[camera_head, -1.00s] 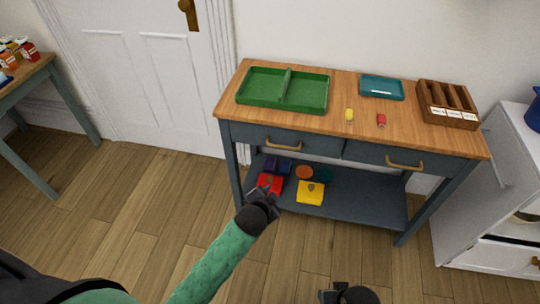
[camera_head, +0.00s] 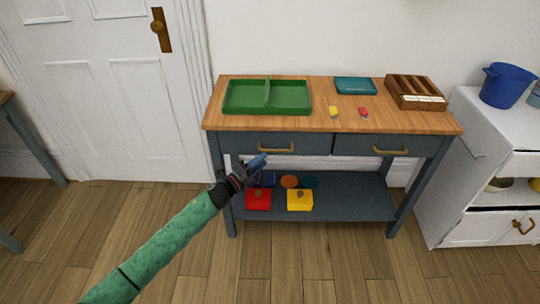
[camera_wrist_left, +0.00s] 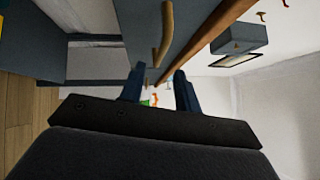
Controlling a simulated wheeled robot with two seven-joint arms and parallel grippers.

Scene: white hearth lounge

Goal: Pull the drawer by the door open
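The drawer by the door is the left drawer (camera_head: 246,143) of a blue-grey table with a wooden top. It is shut flush, with a curved brass handle (camera_head: 275,149). My left gripper (camera_head: 260,162) is just below and left of this handle in the head view, apart from it. In the left wrist view its two dark fingers (camera_wrist_left: 158,90) stand apart with nothing between them. A brass handle (camera_wrist_left: 164,35) shows ahead of the fingers there, running along the drawer front. My right gripper is not in view.
The white door (camera_head: 128,90) stands left of the table. On the top are a green tray (camera_head: 266,113), a teal tray (camera_head: 355,86), a wooden rack (camera_head: 415,104) and small items. The lower shelf (camera_head: 345,205) holds coloured boxes. A white cabinet (camera_head: 480,160) stands at right.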

